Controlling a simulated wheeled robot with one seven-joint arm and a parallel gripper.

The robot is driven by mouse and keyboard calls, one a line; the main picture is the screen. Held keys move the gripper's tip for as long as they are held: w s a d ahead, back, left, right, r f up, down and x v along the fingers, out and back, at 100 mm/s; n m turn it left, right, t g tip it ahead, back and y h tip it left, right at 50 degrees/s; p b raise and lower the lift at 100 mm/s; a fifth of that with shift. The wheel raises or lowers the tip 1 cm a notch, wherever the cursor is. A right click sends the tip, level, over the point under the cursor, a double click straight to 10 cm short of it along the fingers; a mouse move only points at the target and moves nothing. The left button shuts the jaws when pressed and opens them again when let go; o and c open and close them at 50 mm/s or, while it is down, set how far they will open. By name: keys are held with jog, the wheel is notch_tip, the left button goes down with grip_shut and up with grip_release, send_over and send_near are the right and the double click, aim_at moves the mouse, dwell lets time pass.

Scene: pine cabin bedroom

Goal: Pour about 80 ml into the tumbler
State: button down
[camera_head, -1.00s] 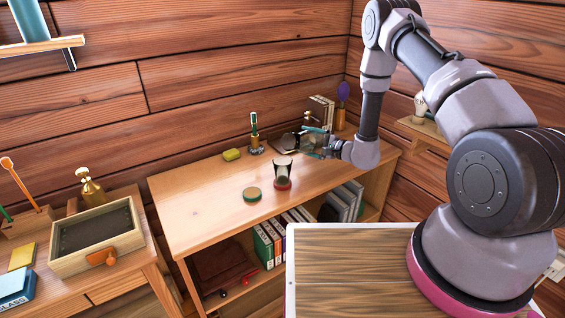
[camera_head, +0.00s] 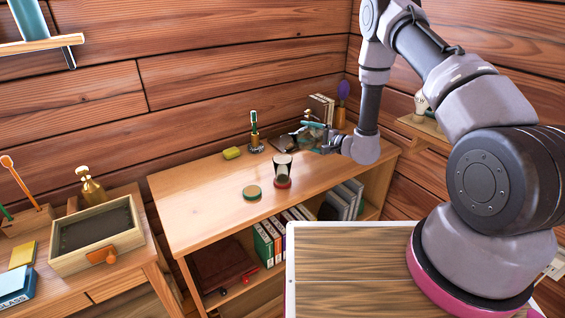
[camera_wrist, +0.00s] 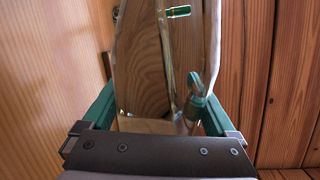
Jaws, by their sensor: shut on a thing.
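The tumbler (camera_head: 282,172) is a small dark-and-clear cup. It stands upright on a red coaster (camera_head: 282,184) on the wooden desk in the head view. My gripper (camera_head: 316,138) is behind and to the right of it, apart from it. In the wrist view, the teal fingers of my gripper (camera_wrist: 160,104) are shut on a clear glass vessel (camera_wrist: 145,70), with wood showing through it. In the head view the vessel is small and partly hidden by my gripper. I cannot tell its liquid level.
A yellow sponge (camera_head: 232,153) and a holder with a green brush (camera_head: 255,140) stand at the back. Books (camera_head: 322,108) and a purple-topped item (camera_head: 343,92) are at the back right.

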jog(key=shift+s+a+r+n+p, duration=0.15)
jog(key=shift+r+n+p, duration=0.25)
jog(key=shift+p, duration=0.45)
dwell(1.3)
jog(key=shift+w+d+f+m, duration=0.15)
jog(key=shift+f+m, duration=0.45)
jog(key=shift+w+d+f+m, duration=0.1)
jog(key=shift+f+m, duration=0.45)
jog(key=shift+m, duration=0.05)
jog(key=shift+s+a+f+m, duration=0.15)
jog(key=shift+f+m, duration=0.2)
jog(key=shift+m, duration=0.05)
jog(key=shift+s+a+f+m, duration=0.1)
jog(key=shift+a+f+m, duration=0.05)
jog(key=shift+f+m, duration=0.25)
jog(key=shift+b, duration=0.3)
